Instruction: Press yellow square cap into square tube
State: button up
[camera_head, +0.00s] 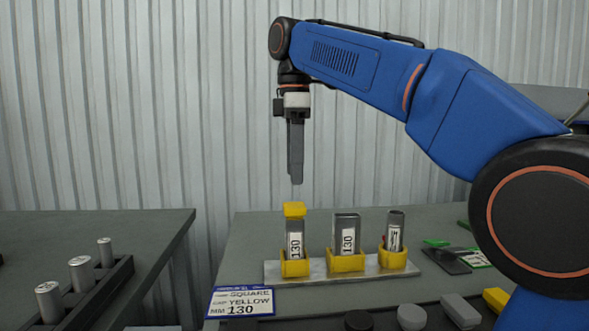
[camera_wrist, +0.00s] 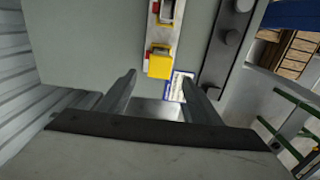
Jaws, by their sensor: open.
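The yellow square cap (camera_head: 294,209) sits on top of the left grey square tube (camera_head: 294,228). I cannot tell how deep the cap sits in the tube. The tube stands upright in a yellow holder (camera_head: 295,269) and bears a label reading 130. My gripper (camera_head: 296,182) is open and empty, pointing down above the cap with a gap between them. In the wrist view my gripper's two fingers (camera_wrist: 158,76) are spread apart. Yellow of the cap and holder (camera_wrist: 159,63) shows just beyond the fingertips there; I cannot clearly separate the two.
Two more tubes stand uncapped in yellow holders on the same pale strip: a middle tube (camera_head: 347,225) and a right tube (camera_head: 394,230). A sign (camera_head: 240,302) reads square, yellow, 130. Several loose caps lie in front, including a yellow one (camera_head: 496,299). A rack of cylinders (camera_head: 80,272) stands left.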

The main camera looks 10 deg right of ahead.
aim_at(294, 205)
jog(key=c, duration=0.8)
jog(key=shift+r+n, duration=0.2)
jog(key=shift+n, duration=0.2)
jog(key=c, duration=0.5)
jog(key=shift+r+n, duration=0.1)
jog(key=shift+n, duration=0.3)
grip_shut()
jog(key=shift+f, duration=2.9)
